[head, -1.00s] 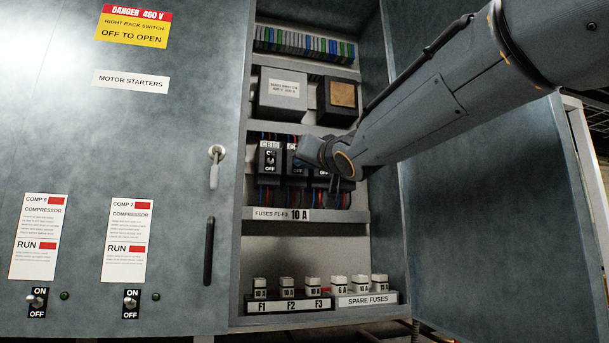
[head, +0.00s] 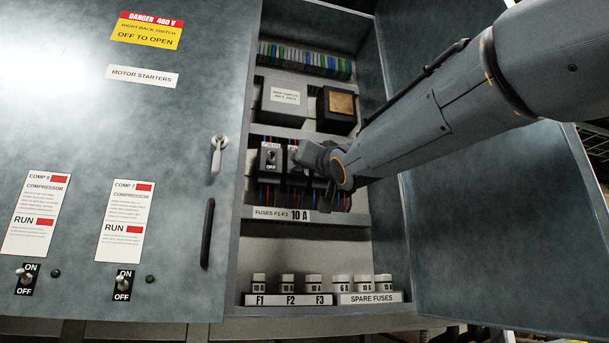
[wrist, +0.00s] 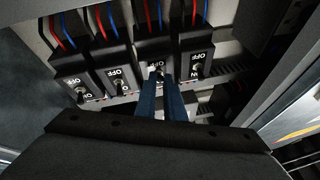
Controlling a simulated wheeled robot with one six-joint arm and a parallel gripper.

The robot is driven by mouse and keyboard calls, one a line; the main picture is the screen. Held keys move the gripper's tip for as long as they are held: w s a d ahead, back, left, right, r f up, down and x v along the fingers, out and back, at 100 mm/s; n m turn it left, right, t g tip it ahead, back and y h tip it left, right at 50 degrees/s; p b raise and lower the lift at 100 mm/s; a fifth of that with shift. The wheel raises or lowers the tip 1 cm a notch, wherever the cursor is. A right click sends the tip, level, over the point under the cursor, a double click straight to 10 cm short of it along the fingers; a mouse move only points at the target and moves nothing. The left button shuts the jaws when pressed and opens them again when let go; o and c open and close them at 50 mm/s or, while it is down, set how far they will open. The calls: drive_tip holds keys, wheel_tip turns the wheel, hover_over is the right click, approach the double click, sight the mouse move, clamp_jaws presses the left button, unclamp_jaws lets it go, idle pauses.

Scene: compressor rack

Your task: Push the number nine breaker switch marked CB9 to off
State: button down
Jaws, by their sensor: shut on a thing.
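A row of black breaker switches (head: 269,158) sits on the middle shelf of the open cabinet, with ON above OFF. In the wrist view the row appears upside down, with a lever on each breaker. My gripper (wrist: 161,77) has its blue fingers closed on the lever of the breaker third from the left (wrist: 159,52) in that view. This lever is mostly hidden by the fingertips, so its position is unclear. In the head view my gripper (head: 314,158) covers part of the row to the right of the leftmost breaker. The number labels are too small to read surely.
Red and blue wires run by the breakers. A fuse row (head: 287,285) stands on the bottom shelf. The open cabinet door (head: 490,210) is at the right, below my arm. The closed left panel has a handle (head: 217,155) and compressor switches (head: 123,285).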

drive_tip(key=shift+b, duration=0.35)
drive_tip(key=c, duration=1.9)
unclamp_jaws()
drive_tip(key=shift+d, duration=0.15)
drive_tip(key=shift+o, duration=0.2)
drive_tip(key=p+v, duration=0.4)
drive_tip(key=v, duration=0.3)
drive_tip(key=shift+s+f, duration=0.25)
drive_tip(key=shift+f, duration=0.05)
